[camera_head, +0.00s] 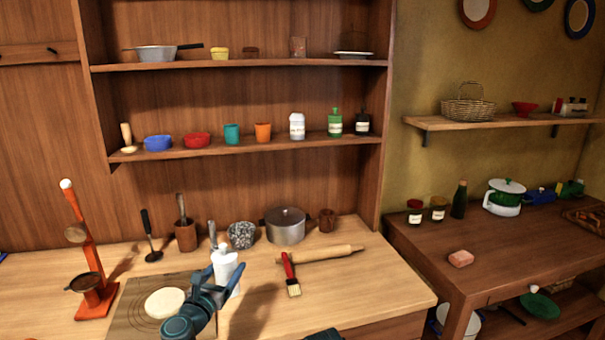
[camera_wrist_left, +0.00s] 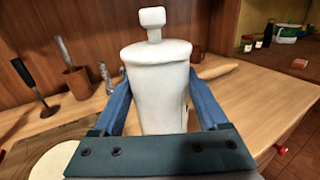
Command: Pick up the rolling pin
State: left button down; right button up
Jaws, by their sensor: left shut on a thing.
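The rolling pin (camera_head: 335,252) is light wood and lies on the counter right of centre, under the grey pot. In the left wrist view the rolling pin (camera_wrist_left: 217,71) shows partly, behind and to the right of a white bottle. My left gripper (camera_head: 222,280) is shut on this white bottle (camera_head: 226,262), not on the rolling pin. In the left wrist view the white bottle (camera_wrist_left: 162,85) stands upright between the blue fingers. I cannot tell whether its base touches the counter.
A red-handled brush (camera_head: 291,275) lies against or close to the rolling pin. A board (camera_head: 134,322) with dough (camera_head: 165,303) lies left. The counter's right front is clear.

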aim_at(342, 250)
jog(key=l, duration=2.1)
jog(key=i+l, duration=0.2)
jog(key=l+z, duration=0.05)
